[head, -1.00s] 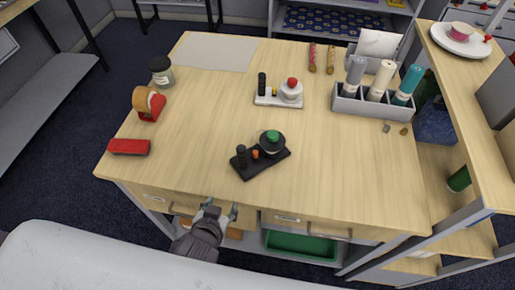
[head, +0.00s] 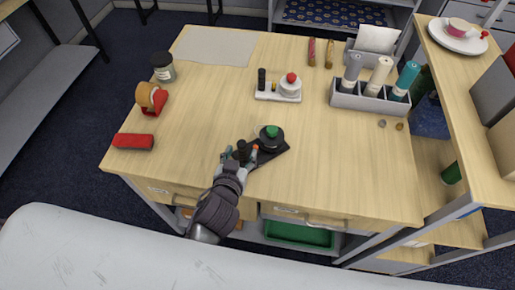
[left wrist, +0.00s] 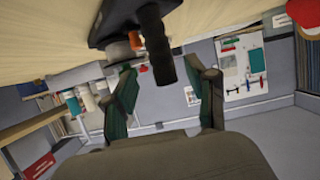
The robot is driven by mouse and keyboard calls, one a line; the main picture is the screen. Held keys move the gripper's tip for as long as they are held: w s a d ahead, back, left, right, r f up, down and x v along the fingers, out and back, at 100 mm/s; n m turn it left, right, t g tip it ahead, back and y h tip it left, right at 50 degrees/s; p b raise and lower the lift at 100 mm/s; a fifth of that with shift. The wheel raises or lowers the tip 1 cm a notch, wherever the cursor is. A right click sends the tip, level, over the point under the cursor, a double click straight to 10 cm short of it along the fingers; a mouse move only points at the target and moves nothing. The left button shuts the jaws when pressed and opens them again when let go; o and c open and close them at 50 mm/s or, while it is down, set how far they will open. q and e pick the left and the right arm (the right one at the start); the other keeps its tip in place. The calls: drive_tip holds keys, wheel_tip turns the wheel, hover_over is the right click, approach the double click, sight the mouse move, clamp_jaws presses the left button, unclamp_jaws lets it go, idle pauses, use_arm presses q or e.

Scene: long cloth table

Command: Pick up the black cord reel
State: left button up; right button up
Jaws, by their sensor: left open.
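The black cord reel (head: 268,156) lies on the wooden table, near its front middle. It has a black base, a black post, a small orange part and a round black drum with a green knob. My left gripper (head: 241,158) is open at the reel's left end, with its fingertips on either side of the black post. In the left wrist view the post (left wrist: 156,42) stands between the two green-padded fingers (left wrist: 162,85), with gaps visible on both sides. I cannot tell whether a finger touches the reel. My right gripper is not in view.
A similar white reel (head: 277,95) with a red knob stands behind. A red block (head: 132,141), a red tape dispenser (head: 152,98) and a jar (head: 163,67) are at left. A grey bottle rack (head: 368,101) is at right. The table's right front is clear.

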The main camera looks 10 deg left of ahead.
sight(241, 150)
use_arm(q)
drive_tip(key=p+x, duration=0.1)
drive_tip(key=x, duration=0.3)
drive_tip(key=shift+a+f, duration=0.1)
drive_tip(key=shift+a, duration=0.1)
clamp_jaws()
